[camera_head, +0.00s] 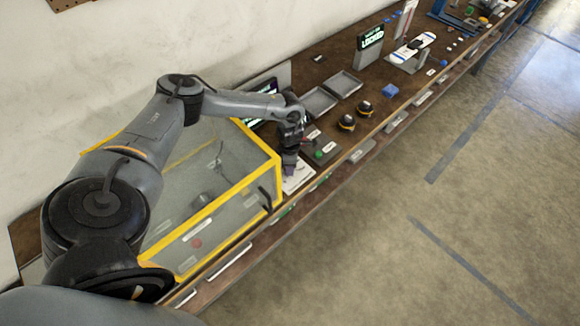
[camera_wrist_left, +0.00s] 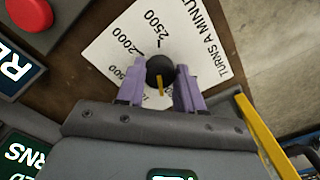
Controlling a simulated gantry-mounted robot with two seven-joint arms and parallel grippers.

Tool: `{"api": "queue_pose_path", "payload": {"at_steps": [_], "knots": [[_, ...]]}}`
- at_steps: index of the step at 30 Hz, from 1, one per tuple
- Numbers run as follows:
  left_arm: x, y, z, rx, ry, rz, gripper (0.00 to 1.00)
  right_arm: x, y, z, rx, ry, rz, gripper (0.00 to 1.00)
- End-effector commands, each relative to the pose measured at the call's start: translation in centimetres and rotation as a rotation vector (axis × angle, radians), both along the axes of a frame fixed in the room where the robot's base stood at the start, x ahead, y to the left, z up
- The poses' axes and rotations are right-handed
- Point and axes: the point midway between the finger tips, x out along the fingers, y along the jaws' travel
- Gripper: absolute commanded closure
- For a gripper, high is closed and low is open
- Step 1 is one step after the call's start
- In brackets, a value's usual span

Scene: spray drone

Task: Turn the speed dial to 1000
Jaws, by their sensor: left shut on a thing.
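The speed dial is a round black knob (camera_wrist_left: 160,69) with a yellow pointer, on a white plate (camera_wrist_left: 110,38) printed "TURNS A MINUTE". In the left wrist view the pointer points down the picture, toward my gripper body. The marks 2000 and 2500 show above the knob; a partly covered number shows at its left. No 1000 mark can be read; my gripper covers the lower plate. My left gripper (camera_wrist_left: 160,83) is shut on the knob, with one purple finger on each side. In the head view my left gripper (camera_head: 290,170) reaches down over the white plate (camera_head: 299,180).
A yellow-framed clear enclosure (camera_head: 228,190) stands left of the dial. A control box with a green button (camera_head: 319,154) is close by on the right, with grey trays (camera_head: 345,84) behind. A red button (camera_wrist_left: 32,14) shows in the wrist view. The bench front edge is near.

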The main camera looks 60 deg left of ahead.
Motion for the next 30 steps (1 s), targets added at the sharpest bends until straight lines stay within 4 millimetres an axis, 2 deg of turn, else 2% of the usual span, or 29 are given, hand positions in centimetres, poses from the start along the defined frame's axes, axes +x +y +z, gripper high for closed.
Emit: {"api": "queue_pose_path", "payload": {"at_steps": [15, 22, 30], "knots": [[0.0, -0.3, -0.1, -0.002, -0.002, -0.452, 0.94, 0.0, 0.1, -3.0, 0.005, 0.0, -0.004, 0.57], [-0.1, -0.2, 0.0, -0.002, -0.002, -0.574, 0.94, 0.0, 0.1, -3.7, 0.003, 0.0, -0.002, 0.57], [-0.1, -0.3, 0.2, -0.003, -0.003, -0.638, 0.94, 0.0, -0.1, -4.0, -0.004, 0.0, 0.003, 0.57]]}}
